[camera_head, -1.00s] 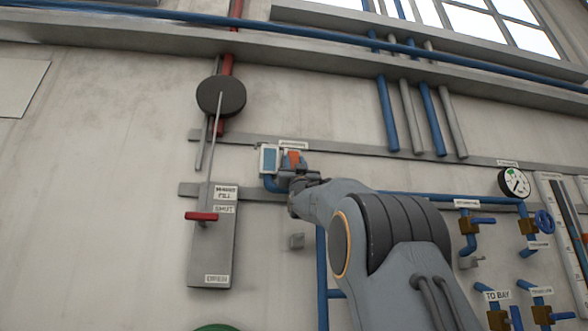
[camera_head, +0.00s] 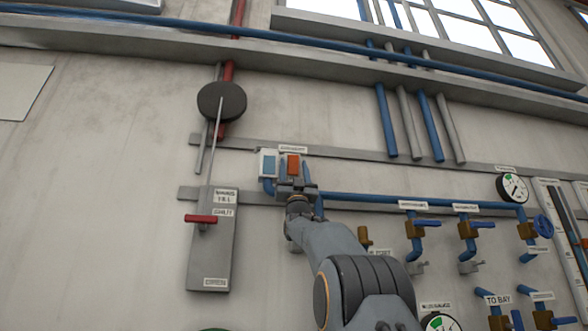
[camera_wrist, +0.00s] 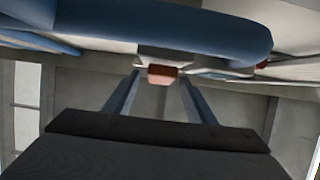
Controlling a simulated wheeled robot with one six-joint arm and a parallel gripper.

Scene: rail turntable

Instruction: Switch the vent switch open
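A small wall box with a light-blue panel (camera_head: 268,163) and an orange block (camera_head: 293,163) beside it sits under a small label (camera_head: 293,149) whose text I cannot read; this looks like the switch. My gripper (camera_head: 293,174) points up at it from below, with a finger on each side of the orange block. In the wrist view the orange block (camera_wrist: 163,75) lies between the two blue-grey fingertips of my gripper (camera_wrist: 159,76), with gaps on both sides. The gripper is open and empty. Whether it touches the block is unclear.
A lever with a red handle (camera_head: 201,219) hangs on a grey plate left of my arm. Blue pipes (camera_head: 360,198) and valves with blue handles (camera_head: 427,222) are on the right. A horizontal blue pipe also crosses close in the wrist view (camera_wrist: 170,35).

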